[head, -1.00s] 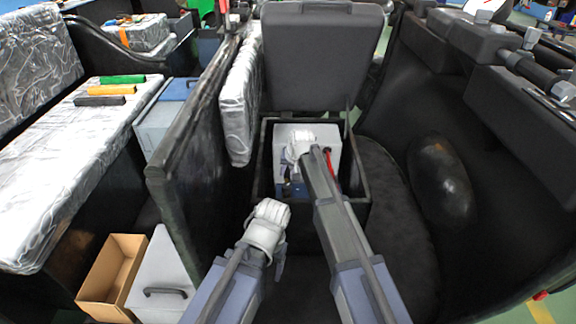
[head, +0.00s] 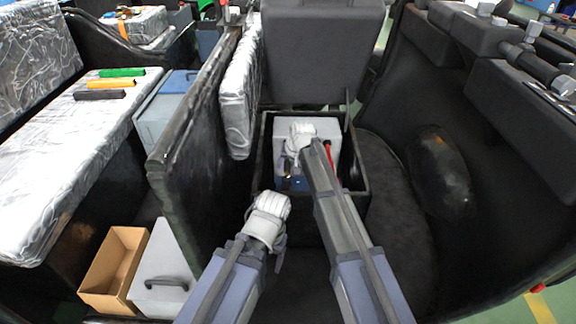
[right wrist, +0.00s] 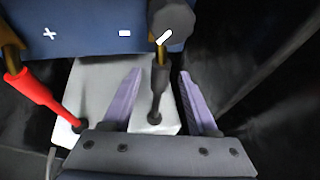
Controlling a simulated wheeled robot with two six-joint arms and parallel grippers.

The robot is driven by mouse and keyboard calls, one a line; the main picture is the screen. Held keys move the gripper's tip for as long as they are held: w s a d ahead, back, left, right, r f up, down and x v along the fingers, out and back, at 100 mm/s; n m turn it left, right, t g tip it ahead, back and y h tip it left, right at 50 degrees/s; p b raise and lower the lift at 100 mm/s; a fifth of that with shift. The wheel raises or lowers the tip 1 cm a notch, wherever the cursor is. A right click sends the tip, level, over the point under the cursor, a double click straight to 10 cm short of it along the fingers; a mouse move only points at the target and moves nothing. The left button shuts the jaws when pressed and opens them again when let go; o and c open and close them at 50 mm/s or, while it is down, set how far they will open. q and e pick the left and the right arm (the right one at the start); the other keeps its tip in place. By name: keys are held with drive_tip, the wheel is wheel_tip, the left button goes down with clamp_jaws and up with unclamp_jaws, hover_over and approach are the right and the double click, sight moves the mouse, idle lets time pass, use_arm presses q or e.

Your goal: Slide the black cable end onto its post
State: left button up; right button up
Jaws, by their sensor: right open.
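In the right wrist view, my right gripper (right wrist: 160,76) is open, its two purple fingers on either side of the black cable (right wrist: 156,110), with gaps on both sides. The cable's brass end (right wrist: 161,62) meets a dark knob (right wrist: 172,24) with a white mark, beside the minus sign of the blue battery top (right wrist: 85,30). I cannot tell whether the end is on its post, which is hidden. In the head view my right arm reaches into the black box (head: 361,170), over the grey battery (head: 325,128). My left wrist (head: 265,215) is in front of the box; its fingers are hidden.
A red cable (right wrist: 38,98) runs at the left in the right wrist view. The black lid (head: 320,50) stands raised behind the box. A black partition (head: 195,140) is on the left, with a cardboard box (head: 112,265) beyond it. A dark wall curves along the right.

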drive_tip(key=p+v, duration=0.6)
drive_tip(key=v, duration=0.1)
drive_tip(key=shift+r, duration=0.25)
drive_tip(key=shift+s, duration=0.1)
drive_tip(key=s+d+r+n+g+h+p, duration=0.1)
drive_tip(key=s+d+r+g+p, duration=0.1)
drive_tip(key=s+r+p, duration=0.8)
drive_tip(key=s+d+r+n+g+h+p, duration=0.1)
drive_tip(key=s+d+r+n+p, duration=0.1)
drive_tip(key=s+r+p, duration=0.75)
drive_tip(key=s+d+r+n+g+h+p, duration=0.15)
drive_tip(key=s+r+p, duration=0.35)
drive_tip(key=s, duration=0.9)
wheel_tip(320, 180, down, 43)
drive_tip(key=a+b, duration=0.1)
drive_tip(key=b, duration=3.9)
drive_tip(key=shift+w+r, duration=0.25)
drive_tip(key=shift+a+r, duration=0.1)
drive_tip(key=shift+a, duration=0.05)
